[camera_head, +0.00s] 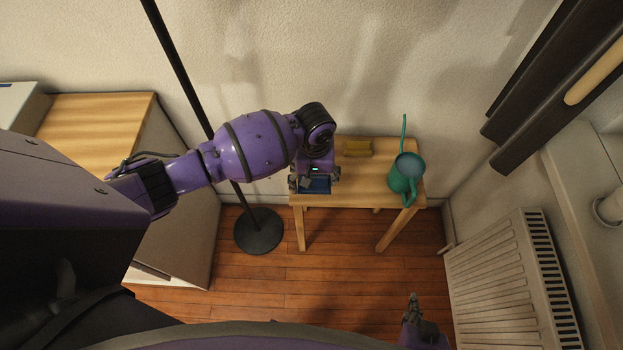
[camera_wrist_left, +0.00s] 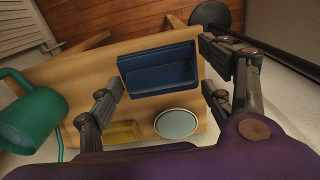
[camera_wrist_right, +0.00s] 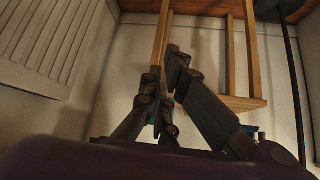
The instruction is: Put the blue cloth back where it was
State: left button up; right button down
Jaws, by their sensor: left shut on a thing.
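I see no blue cloth in any view. A blue open tray (camera_wrist_left: 158,74) sits between the fingers of my left gripper (camera_wrist_left: 163,98), which is shut on its two sides. In the head view the tray (camera_head: 318,185) shows partly under my left gripper (camera_head: 314,182), at the front left of the small wooden table (camera_head: 375,185). I cannot tell whether it touches the tabletop. The tray's visible inside looks empty. My right gripper (camera_head: 412,300) is low in front of the table, away from everything; its fingers (camera_wrist_right: 166,65) look closed together with nothing between them.
A green watering can (camera_head: 405,175) stands at the table's right end. A yellow block (camera_head: 357,148) lies near the back. A pale round disc (camera_wrist_left: 176,124) is beside it, hidden in the head view. A black pole base (camera_head: 259,231), radiator (camera_head: 510,290) and wooden-topped cabinet (camera_head: 95,120) surround the table.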

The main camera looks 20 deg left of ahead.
pick_arm(q)
jog(key=f, duration=0.1)
jog(key=w+a+f, duration=0.1)
jog(key=f, duration=0.1)
jog(key=shift+w+a+f, duration=0.1)
jog(key=shift+w+a, duration=0.15)
jog(key=shift+w, duration=0.15)
jog(key=f, duration=0.1)
jog(key=f+b, duration=0.1)
jog(key=f, duration=0.1)
jog(key=shift+w+a+f, duration=0.15)
jog(key=shift+w+f, duration=0.05)
jog(key=shift+f, duration=0.15)
jog(key=shift+c, duration=0.6)
pick_arm(e)
jog(key=shift+s+d+f, duration=0.3)
jog(key=shift+d+f, duration=0.1)
jog(key=shift+f, duration=0.3)
pick_arm(q)
jog(key=o, duration=1.1)
jog(key=shift+o, duration=0.2)
pick_arm(e)
jog(key=shift+w, duration=0.1)
pick_arm(q)
jog(key=shift+r, duration=0.2)
